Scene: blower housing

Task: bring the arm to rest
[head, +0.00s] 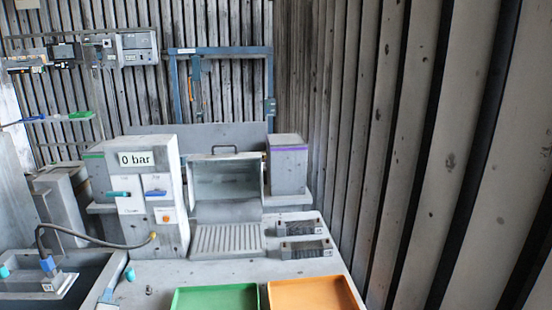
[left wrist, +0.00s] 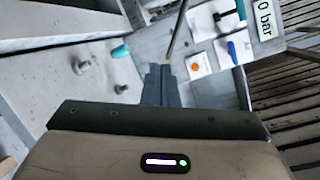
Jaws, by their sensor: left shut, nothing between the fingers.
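My left gripper (left wrist: 161,72) shows in the left wrist view, with its two grey fingers together and nothing held between them. Its fingertips show between the small pegs on the bench and the orange button (left wrist: 194,66) of the control panel. I cannot tell how far they are from the panel. I cannot make out the left gripper clearly in the head view. My right gripper is in neither view.
A panel with a "0 bar" display (head: 136,159) stands behind the bench, a hose fitting (head: 153,236) at its base. An open chamber (head: 226,180), two dark blocks (head: 299,228), a green tray (head: 216,298) and an orange tray (head: 313,294) lie rightward. A blue connector (head: 48,264) sits left.

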